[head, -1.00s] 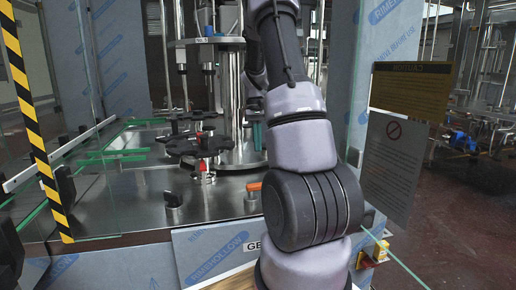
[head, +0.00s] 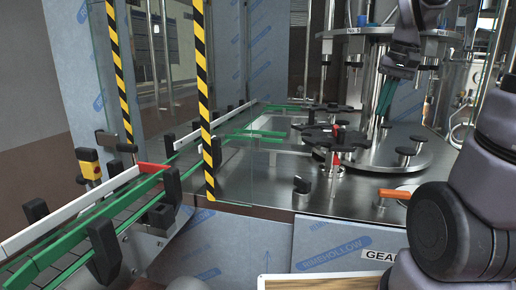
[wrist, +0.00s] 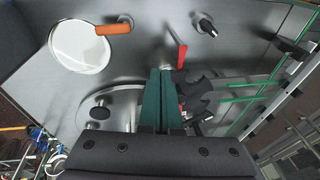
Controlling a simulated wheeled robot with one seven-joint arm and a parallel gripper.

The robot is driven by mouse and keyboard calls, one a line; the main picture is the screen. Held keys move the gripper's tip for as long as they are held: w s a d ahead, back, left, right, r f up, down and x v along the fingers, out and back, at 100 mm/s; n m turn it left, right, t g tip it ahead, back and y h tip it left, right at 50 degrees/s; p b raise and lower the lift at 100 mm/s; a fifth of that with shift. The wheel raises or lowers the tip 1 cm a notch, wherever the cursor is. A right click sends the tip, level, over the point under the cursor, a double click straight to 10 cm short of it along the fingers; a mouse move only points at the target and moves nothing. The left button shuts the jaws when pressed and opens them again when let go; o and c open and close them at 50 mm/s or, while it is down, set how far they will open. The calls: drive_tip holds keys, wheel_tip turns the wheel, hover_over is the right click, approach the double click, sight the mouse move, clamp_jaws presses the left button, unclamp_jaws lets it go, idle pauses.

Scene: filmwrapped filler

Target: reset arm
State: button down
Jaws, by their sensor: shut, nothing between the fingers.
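My gripper (head: 386,98) is at the back right of the head view, above the steel deck of the machine. Its two teal fingers (wrist: 160,100) lie together in the wrist view, shut with nothing between them. They point over the deck and appear clear of its fittings, though the exact gap is hard to tell. My arm fills the right edge of the head view, and part of it is cut off by the frame.
A black star wheel (head: 335,140) stands left of my gripper. An orange handle (head: 395,193) lies by a round white disc (wrist: 82,48). A green-railed conveyor (head: 110,210) runs along the left. Striped posts (head: 206,110) and glass panels edge the machine.

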drive_tip(key=s+a+r+t, duration=0.4)
drive_tip(key=s+a, duration=0.4)
drive_tip(key=s, duration=0.4)
drive_tip(key=shift+t+y, duration=0.3)
drive_tip(key=shift+y, duration=0.1)
drive_tip(key=shift+a, duration=0.1)
